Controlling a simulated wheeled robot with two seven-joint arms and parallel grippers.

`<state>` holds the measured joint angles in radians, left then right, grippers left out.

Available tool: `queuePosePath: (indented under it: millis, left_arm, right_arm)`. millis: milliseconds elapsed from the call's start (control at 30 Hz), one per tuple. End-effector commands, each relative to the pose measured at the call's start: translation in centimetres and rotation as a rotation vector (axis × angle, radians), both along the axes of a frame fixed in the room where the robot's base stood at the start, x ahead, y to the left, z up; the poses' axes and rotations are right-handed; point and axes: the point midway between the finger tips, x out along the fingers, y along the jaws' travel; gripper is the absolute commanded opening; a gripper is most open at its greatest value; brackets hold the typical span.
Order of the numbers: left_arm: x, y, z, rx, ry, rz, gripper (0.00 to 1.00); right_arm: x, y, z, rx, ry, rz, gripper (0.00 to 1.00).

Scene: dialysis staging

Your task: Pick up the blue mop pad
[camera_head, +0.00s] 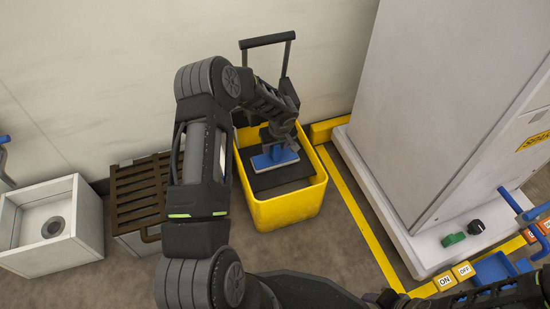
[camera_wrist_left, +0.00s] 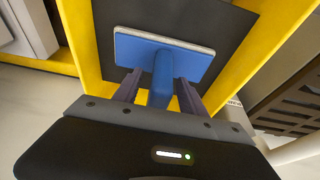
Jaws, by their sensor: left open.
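The blue mop pad (camera_head: 287,158) lies flat inside the yellow bucket (camera_head: 290,208), on a dark surface, with its blue grip standing up. My left gripper (camera_head: 277,133) is above it, pointing down into the bucket. In the left wrist view the pad (camera_wrist_left: 190,62) shows as a blue plate with a pale rim, and its blue stem comes toward my palm. The fingers of my left gripper (camera_wrist_left: 159,88) are open, one on each side of the stem. Contact cannot be made out. Dark parts of my right arm show at the lower right; its fingers are not clear.
The bucket's black handle (camera_head: 267,40) rises behind my left forearm. A brown slatted grate (camera_head: 138,192) and a white box with a drain (camera_head: 85,225) stand left. A large grey cabinet (camera_head: 440,110) stands right, beyond a yellow floor line (camera_head: 358,218).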

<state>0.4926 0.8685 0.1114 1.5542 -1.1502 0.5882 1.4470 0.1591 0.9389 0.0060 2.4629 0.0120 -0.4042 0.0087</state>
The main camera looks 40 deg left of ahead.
Motion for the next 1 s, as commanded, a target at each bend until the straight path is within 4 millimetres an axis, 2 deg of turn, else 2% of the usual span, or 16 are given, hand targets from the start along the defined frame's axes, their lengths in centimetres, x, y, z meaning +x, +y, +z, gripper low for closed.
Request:
queuePosePath:
  millis: [33,167,767,1000]
  left_arm:
    - [0.1,0.2,-1.2,-0.001,0.000,0.001,0.49]
    - [0.4,0.5,-2.2,-0.001,-0.001,0.001,0.49]
    - [0.4,0.6,-2.2,0.000,-0.001,0.000,0.49]
    - [0.4,0.6,-2.2,0.000,-0.001,0.000,0.32]
  right_arm:
    - [0.1,0.0,-0.8,0.000,-0.001,0.000,0.45]
    - [0.2,0.0,-1.0,0.002,-0.002,-0.001,0.45]
    - [0.2,0.0,-0.9,0.002,-0.001,-0.001,0.45]
    - [0.2,0.0,-0.9,0.002,-0.001,-0.001,0.45]
